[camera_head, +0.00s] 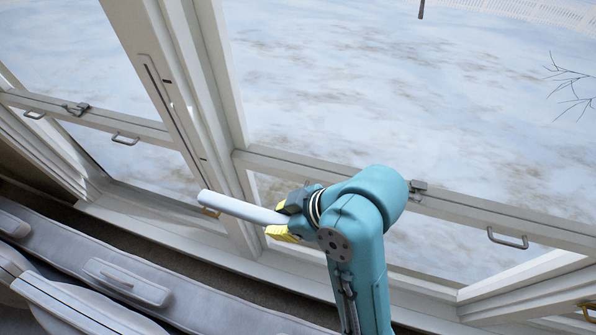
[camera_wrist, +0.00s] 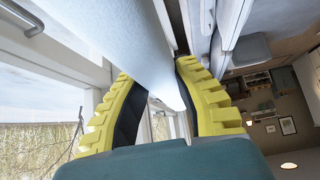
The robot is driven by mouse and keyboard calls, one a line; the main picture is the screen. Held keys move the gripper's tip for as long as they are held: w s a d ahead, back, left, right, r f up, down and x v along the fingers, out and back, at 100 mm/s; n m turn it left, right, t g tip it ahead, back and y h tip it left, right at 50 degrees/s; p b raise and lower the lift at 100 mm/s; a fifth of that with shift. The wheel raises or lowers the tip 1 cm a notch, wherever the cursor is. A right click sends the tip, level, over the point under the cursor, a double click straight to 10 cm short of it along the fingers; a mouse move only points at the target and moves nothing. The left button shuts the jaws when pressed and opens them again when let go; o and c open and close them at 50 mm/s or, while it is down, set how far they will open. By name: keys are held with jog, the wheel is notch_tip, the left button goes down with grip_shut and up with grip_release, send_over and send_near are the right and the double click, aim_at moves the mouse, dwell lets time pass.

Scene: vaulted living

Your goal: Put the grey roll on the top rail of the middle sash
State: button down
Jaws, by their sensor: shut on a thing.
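The grey roll (camera_head: 240,208) is a smooth pale cylinder. My gripper (camera_head: 284,222) is shut on its right end, and the roll points left from the fingers in the head view. In the wrist view the roll (camera_wrist: 145,45) runs up and away between the yellow padded fingers of my gripper (camera_wrist: 152,105). The middle sash's top rail (camera_head: 465,207) is a white bar with a dark latch and a handle, partly hidden behind my teal arm. The roll's free end overlaps the window post in the head view; I cannot tell whether they touch.
A thick white post (camera_head: 185,95) stands left of the middle sash. The left sash's rail (camera_head: 100,117) has a latch and handles. A grey cushioned seat (camera_head: 130,285) lies below the windows. Snowy ground shows through the glass.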

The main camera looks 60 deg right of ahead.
jog(key=b, duration=0.1)
send_over(301, 170)
jog(key=s, duration=0.2)
notch_tip(301, 170, down, 6)
jog(key=shift+a+f+p, duration=0.1)
jog(key=shift+p, duration=0.9)
jog(key=shift+d+f, duration=0.2)
jog(key=shift+f, duration=0.25)
jog(key=c, duration=1.2)
grip_release()
